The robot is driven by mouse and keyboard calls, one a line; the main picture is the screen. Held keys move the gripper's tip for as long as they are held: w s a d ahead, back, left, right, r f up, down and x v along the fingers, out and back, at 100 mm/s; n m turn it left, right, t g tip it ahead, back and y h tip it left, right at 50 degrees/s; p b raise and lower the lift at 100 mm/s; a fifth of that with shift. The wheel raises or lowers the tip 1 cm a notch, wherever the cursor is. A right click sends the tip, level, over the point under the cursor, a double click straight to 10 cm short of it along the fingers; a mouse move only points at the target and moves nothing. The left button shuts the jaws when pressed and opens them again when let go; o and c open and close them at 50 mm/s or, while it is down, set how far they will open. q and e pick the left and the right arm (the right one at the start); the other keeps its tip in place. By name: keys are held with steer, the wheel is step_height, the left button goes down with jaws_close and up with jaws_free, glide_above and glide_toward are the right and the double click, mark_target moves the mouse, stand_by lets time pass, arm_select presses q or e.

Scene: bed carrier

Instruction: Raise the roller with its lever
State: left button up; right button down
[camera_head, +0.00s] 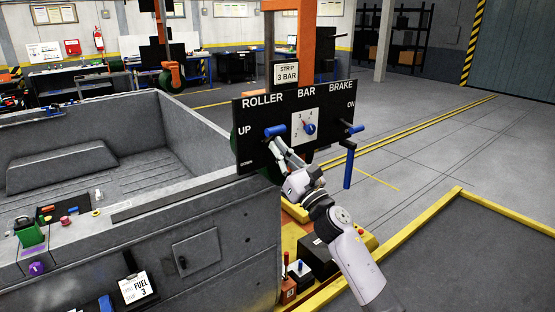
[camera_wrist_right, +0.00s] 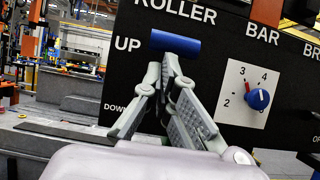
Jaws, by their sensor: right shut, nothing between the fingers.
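The black control panel (camera_head: 248,158) carries the labels ROLLER, BAR and BRAKE. The roller lever's blue handle (camera_head: 275,130) lies level beside the word UP, near the top of its travel. It also shows in the right wrist view (camera_wrist_right: 175,42). My right gripper (camera_head: 279,144) is shut and empty, with its fingertips just below the blue handle. In the right wrist view its fingertips (camera_wrist_right: 171,57) meet at the handle's underside; I cannot tell whether they touch it. My left gripper is not in view.
A blue knob (camera_head: 310,128) sits on the white BAR dial, right of the lever. The BRAKE lever (camera_head: 351,129) is at the panel's right edge, with a blue handle hanging below. A large grey bed (camera_head: 205,150) stands left of the panel. Floor at right is clear.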

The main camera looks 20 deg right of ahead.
steer(key=shift+r, duration=0.55)
stand_by(0.4)
